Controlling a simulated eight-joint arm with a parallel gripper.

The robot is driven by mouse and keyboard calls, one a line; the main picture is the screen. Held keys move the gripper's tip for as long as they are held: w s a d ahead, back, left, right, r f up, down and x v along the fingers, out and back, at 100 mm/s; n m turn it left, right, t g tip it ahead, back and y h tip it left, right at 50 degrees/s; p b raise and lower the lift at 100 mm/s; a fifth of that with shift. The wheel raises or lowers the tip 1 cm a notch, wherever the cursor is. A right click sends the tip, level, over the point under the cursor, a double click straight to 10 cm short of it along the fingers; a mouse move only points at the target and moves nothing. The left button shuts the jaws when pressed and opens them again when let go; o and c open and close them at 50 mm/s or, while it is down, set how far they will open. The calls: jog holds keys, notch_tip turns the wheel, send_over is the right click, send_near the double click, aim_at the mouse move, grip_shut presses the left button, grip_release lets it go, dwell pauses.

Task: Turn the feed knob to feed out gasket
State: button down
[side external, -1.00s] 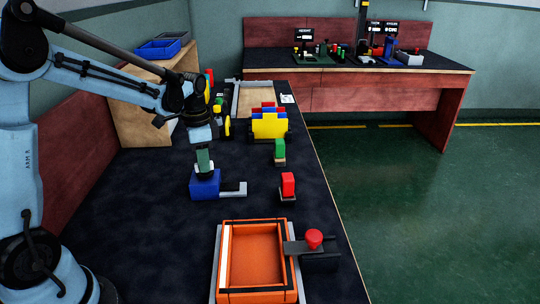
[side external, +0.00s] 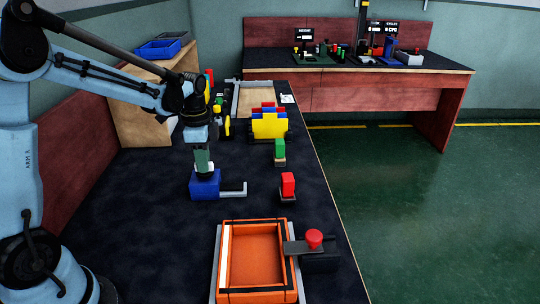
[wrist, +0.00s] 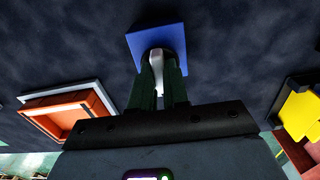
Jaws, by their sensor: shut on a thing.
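The blue feeder block (side external: 205,188) stands on the dark table below my gripper. It also shows in the wrist view (wrist: 172,38). A pale grey L-shaped ledge with a dark piece on it (side external: 233,189) sticks out to its right. My gripper (side external: 204,168) points straight down over the block's top. Its dark green fingers (wrist: 158,75) are closed around the white feed knob (wrist: 156,60), which is mostly hidden between them. No gasket can be made out for certain.
An orange tray (side external: 222,270) with a white strip along its left side lies at the front, beside a black fixture with a red knob (side external: 314,238). Red (side external: 288,183) and green (side external: 280,147) blocks and a yellow stack (side external: 268,128) stand to the right and behind.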

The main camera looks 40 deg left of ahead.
jog(key=c, duration=1.1)
grip_release()
jog(key=shift+r, duration=0.15)
notch_tip(320, 180, up, 12)
jog(key=shift+f, duration=0.1)
jog(key=shift+d, duration=0.1)
jog(key=s+d+f+n+t, duration=0.2)
jog(key=s+d+n, duration=0.1)
jog(key=d, duration=0.1)
jog(key=s+d+f+n+t, duration=0.2)
jog(key=s+d+n, duration=0.1)
jog(key=d, duration=0.1)
jog(key=s+d+f+n+t, duration=0.1)
jog(key=s+d+n+t, duration=0.2)
jog(key=d, duration=0.1)
jog(key=shift+s+d+f, duration=0.1)
jog(key=shift+s+f, duration=0.2)
jog(key=shift+f, duration=0.1)
